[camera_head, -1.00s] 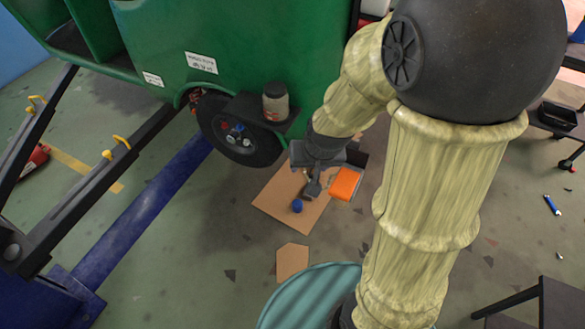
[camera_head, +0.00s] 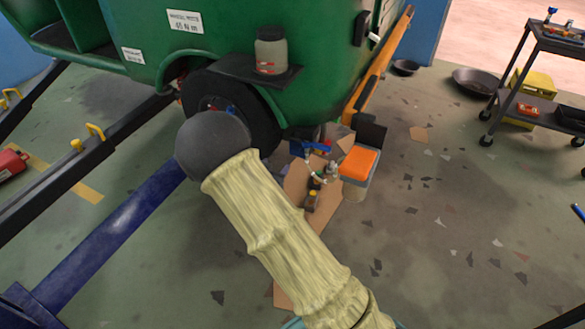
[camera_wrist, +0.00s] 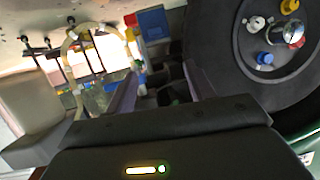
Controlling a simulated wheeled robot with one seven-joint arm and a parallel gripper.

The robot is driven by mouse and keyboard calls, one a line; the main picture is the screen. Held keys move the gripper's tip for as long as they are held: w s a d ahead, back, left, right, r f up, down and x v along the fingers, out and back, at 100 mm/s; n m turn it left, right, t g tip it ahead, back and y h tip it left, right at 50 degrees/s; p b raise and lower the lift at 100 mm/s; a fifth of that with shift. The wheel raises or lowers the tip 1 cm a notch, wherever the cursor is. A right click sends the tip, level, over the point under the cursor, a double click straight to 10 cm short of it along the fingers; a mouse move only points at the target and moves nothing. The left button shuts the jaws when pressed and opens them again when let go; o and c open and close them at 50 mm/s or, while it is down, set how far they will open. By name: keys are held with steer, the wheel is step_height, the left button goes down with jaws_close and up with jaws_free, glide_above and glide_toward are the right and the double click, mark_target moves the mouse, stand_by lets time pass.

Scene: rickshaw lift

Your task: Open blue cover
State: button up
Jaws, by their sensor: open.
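The wheel (camera_head: 262,115) of the green cart (camera_head: 120,20) carries a small blue cap (camera_head: 229,112) on its hub, mostly covered by my arm in the head view. In the wrist view the wheel (camera_wrist: 225,60) is at upper right, with a blue cap (camera_wrist: 265,58) beside white and red ones. My gripper (camera_wrist: 163,92) shows in the wrist view with its two fingers apart and nothing clearly held. The blue cap is to the right of the fingers, apart from them. In the head view my gripper is hidden behind my arm.
A jar (camera_head: 271,52) stands on the cart's black ledge. A blue beam (camera_head: 120,235) runs along the left.

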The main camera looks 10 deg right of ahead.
mark_target(294, 150)
step_height(294, 150, down, 7)
steer(key=s+a+t+h+b, duration=0.1)
steer(key=a+t+h+b, duration=0.1)
steer(key=b, duration=0.3)
steer(key=shift+a+m+h, duration=0.15)
steer(key=shift+m+h, duration=0.25)
steer(key=shift+h, duration=0.4)
steer(key=b+x, duration=0.2)
steer(key=x, duration=0.6)
steer(key=b+x, duration=0.2)
steer(key=x, duration=0.7)
steer(key=shift+w+r, duration=0.15)
steer(key=shift+w, duration=0.1)
steer(key=shift+c, duration=0.4)
